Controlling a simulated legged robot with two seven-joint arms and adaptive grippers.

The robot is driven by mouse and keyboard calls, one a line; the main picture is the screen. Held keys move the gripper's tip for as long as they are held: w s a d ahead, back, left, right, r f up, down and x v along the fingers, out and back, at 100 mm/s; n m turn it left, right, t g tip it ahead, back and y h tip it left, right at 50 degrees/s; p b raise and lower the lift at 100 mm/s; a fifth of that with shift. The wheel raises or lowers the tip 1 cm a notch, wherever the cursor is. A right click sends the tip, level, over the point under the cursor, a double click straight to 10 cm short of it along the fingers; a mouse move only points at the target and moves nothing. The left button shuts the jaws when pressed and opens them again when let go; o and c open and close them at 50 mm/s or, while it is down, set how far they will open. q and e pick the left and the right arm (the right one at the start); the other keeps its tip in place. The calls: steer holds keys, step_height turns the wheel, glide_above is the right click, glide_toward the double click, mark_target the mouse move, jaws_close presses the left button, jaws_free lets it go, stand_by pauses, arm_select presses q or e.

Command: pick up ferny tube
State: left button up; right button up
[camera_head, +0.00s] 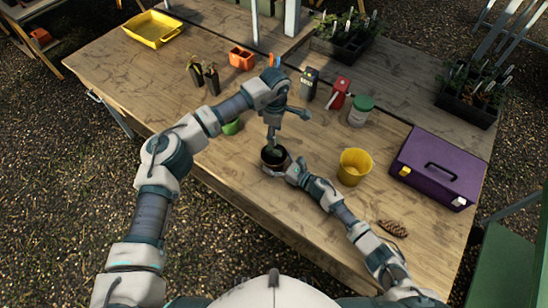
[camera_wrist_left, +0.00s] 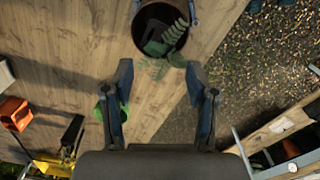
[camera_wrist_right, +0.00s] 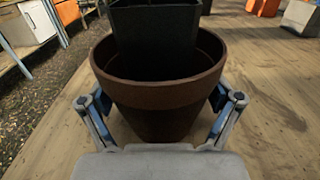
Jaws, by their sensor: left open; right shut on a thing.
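The ferny tube (camera_wrist_left: 154,46), a black square pot with green fern fronds (camera_wrist_left: 155,68), stands inside a round brown pot (camera_wrist_right: 158,95). Its black wall (camera_wrist_right: 155,38) rises above the rim in the right wrist view. In the head view the brown pot (camera_head: 273,160) is near the middle of the table, with the fern small inside it. My right gripper (camera_head: 284,170) is shut on the brown pot from the side. My left gripper (camera_head: 272,141) points down above the pot, open and empty.
A yellow pot (camera_head: 354,168), a purple toolbox (camera_head: 438,165) and a pine cone (camera_head: 392,228) lie to the right. Black tubes (camera_head: 212,79) and a green object (camera_head: 231,127) are left. The front table is clear.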

mark_target(274, 149)
arm_select(q)
steer(key=n, duration=1.3)
steer(key=shift+f, duration=0.3)
step_height(274, 149, down, 11)
steer(key=shift+a+f, duration=0.1)
steer(key=shift+f, duration=0.05)
steer(key=c, duration=1)
steer(key=shift+o, duration=0.2)
steer(key=shift+w, duration=0.1)
step_height(274, 149, up, 10)
steer(key=shift+r, duration=0.1)
